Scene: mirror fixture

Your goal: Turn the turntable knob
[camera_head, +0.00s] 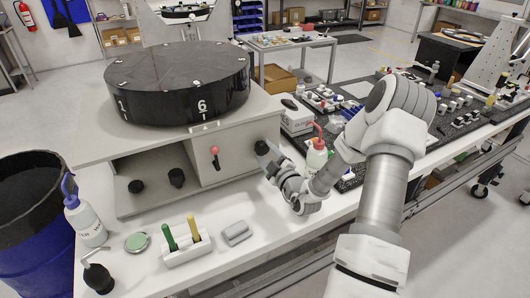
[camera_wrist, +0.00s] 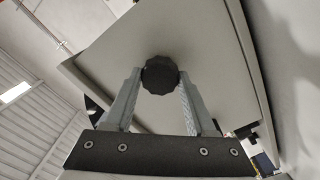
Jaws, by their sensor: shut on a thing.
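The turntable (camera_head: 178,82) is a black round drum with white numbers, among them a 6, on top of a light grey cabinet (camera_head: 135,142). The turntable knob is black and lobed; it shows in the wrist view (camera_wrist: 160,74) on the cabinet's flat side panel. My gripper (camera_wrist: 158,85) has one finger on each side of the knob, shut on it. In the head view my gripper (camera_head: 265,155) is at the cabinet's right side, and it hides most of the knob there.
A red-tipped lever (camera_head: 215,157) is on the cabinet front, left of my gripper. A red-nozzled bottle (camera_head: 317,155) stands close behind my wrist. A wash bottle (camera_head: 84,215), a holder with green and yellow handles (camera_head: 187,248) and a grey block (camera_head: 236,232) stand in front.

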